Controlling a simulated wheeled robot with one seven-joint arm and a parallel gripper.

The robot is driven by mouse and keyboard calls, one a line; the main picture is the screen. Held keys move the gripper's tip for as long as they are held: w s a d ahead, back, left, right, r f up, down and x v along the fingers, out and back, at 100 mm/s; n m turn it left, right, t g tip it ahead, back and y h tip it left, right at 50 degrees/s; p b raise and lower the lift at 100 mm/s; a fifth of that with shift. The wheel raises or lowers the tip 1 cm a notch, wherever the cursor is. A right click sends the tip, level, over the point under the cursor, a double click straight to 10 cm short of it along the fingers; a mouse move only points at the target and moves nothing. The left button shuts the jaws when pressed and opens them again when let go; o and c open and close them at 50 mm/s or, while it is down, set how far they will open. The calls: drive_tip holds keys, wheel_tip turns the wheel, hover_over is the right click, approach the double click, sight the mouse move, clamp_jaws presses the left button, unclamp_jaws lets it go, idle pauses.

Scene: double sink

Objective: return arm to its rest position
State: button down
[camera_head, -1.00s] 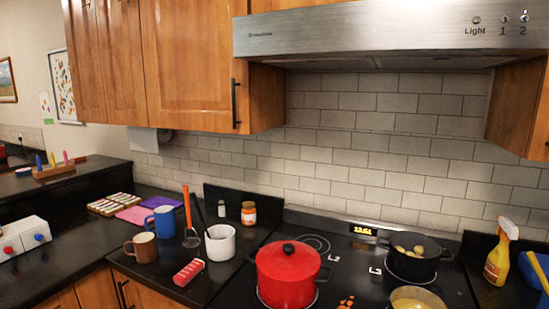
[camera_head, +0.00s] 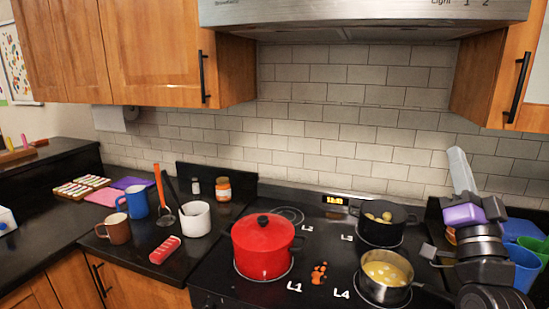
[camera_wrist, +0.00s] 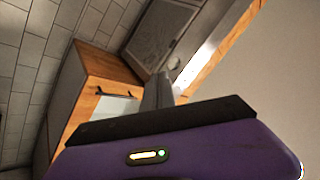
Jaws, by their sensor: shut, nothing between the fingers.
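My gripper (camera_head: 456,155) is raised at the right of the head view, above the right end of the stove area. Its purple hand and grey fingers point up, and the fingers are shut with nothing between them. In the wrist view the shut grey fingers (camera_wrist: 158,90) rise over the purple hand, facing a wooden cabinet and the range hood. The arm below hides part of the counter at the right.
A red pot (camera_head: 262,250), a black pot (camera_head: 381,232) and a saucepan (camera_head: 384,289) with yellow contents stand on the stove. The range hood (camera_head: 350,15) hangs above. A blue container (camera_head: 526,265) is close to my arm. Mugs and utensils stand on the left counter.

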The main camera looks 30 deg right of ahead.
drive_tip(key=s+a+f+n+y, duration=0.2)
drive_tip(key=a+f+n+y, duration=0.2)
drive_tip(key=a+f, duration=0.55)
drive_tip(key=s+a+f+n+y, duration=0.2)
drive_tip(key=a+f+n+y, duration=0.15)
drive_tip(key=a+f, duration=0.65)
drive_tip(key=s+a+f+n+g+y, duration=0.5)
drive_tip(key=s+a+f+n+y, duration=0.2)
drive_tip(key=s+a+f, duration=0.7)
drive_tip(key=s+a+y, duration=0.1)
drive_tip(key=s+y, duration=0.1)
drive_tip(key=s, duration=0.1)
drive_tip(key=shift+s+f+n, duration=0.25)
drive_tip(key=shift+f+n, duration=0.1)
drive_tip(key=shift+f, duration=0.05)
drive_tip(key=c, duration=2.2)
unclamp_jaws()
